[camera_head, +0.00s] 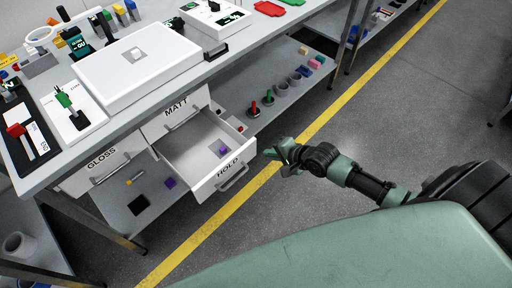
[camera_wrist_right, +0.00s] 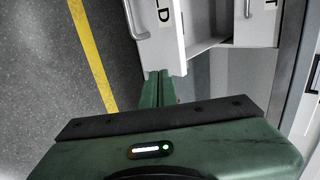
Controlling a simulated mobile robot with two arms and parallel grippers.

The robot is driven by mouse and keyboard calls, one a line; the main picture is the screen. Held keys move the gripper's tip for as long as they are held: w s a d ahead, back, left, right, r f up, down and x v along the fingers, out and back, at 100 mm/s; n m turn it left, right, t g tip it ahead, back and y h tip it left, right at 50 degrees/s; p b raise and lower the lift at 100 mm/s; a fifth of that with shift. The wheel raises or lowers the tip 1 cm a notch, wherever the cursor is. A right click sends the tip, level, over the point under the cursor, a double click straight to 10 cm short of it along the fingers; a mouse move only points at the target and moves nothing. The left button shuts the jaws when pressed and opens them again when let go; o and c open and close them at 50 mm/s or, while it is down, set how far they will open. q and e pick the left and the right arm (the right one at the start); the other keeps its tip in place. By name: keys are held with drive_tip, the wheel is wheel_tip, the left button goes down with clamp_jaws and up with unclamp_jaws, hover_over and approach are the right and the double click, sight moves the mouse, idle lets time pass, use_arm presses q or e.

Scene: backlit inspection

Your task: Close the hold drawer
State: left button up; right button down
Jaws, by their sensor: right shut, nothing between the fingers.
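The hold drawer (camera_head: 222,174) is pulled out from under the bench, with its label HOLD and a bar handle on its white front. A small purple piece on a grey patch lies inside it. My right gripper (camera_head: 282,158) is beside the drawer's right side, near the front corner, and is shut and empty. In the right wrist view its green fingers (camera_wrist_right: 163,84) point at the edge of the drawer front (camera_wrist_right: 158,38); I cannot tell whether they touch it. My left gripper is not in view.
The MATT drawer (camera_head: 178,119) and GLOSS drawer (camera_head: 103,165) sit beside it under the workbench (camera_head: 60,168). A lower shelf (camera_head: 290,62) holds several small items to the right. The grey floor beyond the yellow line (camera_head: 335,112) is clear.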

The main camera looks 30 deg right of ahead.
sight(250, 146)
drive_tip(key=w, duration=0.1)
drive_tip(key=w+a+f, duration=0.1)
drive_tip(key=w, duration=0.1)
drive_tip(key=w+f, duration=0.1)
drive_tip(key=w, duration=0.1)
drive_tip(key=shift+a+f, duration=0.15)
drive_tip(key=shift+a, duration=0.25)
drive_tip(key=shift+w+a, duration=0.2)
drive_tip(key=shift+w, duration=0.3)
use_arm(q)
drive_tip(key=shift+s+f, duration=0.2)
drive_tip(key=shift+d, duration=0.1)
